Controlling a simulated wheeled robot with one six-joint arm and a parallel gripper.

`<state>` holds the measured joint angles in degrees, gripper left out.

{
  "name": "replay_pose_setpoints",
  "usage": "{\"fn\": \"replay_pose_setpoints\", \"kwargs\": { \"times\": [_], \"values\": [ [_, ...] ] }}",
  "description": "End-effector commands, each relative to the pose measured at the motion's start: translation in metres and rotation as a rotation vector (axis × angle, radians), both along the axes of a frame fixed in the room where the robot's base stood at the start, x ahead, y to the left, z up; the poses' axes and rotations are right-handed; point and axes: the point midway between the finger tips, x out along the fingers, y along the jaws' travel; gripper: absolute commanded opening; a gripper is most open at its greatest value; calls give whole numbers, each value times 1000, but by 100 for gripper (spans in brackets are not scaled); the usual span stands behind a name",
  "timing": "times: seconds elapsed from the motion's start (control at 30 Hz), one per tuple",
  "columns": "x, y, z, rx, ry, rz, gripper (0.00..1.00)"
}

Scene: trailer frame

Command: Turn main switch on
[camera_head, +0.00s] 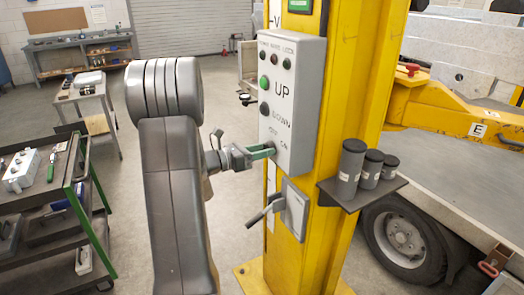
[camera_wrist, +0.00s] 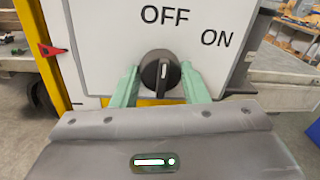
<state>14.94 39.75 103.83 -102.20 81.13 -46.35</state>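The main switch is a round black knob (camera_wrist: 161,73) with a white pointer line on the white-grey control box (camera_head: 292,95). The pointer is about upright, toward the printed OFF; ON is printed to the right. My gripper (camera_wrist: 161,84) has two green fingers, one on each side of the knob, with narrow gaps apparent. The fingers are open around it; firm contact does not show. In the head view, my gripper (camera_head: 268,150) reaches the lower front of the box, and the knob is hidden there.
The box is on a yellow post (camera_head: 340,90). Below it is a lever on a grey plate (camera_head: 295,210). A shelf (camera_head: 362,195) with dark cylinders juts out to the right. A tool cart (camera_head: 80,215) stands left; open floor lies between.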

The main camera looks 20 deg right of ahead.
Motion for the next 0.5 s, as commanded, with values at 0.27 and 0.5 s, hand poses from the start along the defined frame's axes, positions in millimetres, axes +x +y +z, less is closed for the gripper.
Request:
{"fn": "replay_pose_setpoints", "kwargs": {
  "times": [0.27,0.5],
  "values": [
    [0,0,-1,1,-15,0,18],
    [0,0,-4,8,-116,-1,18]
  ]
}}
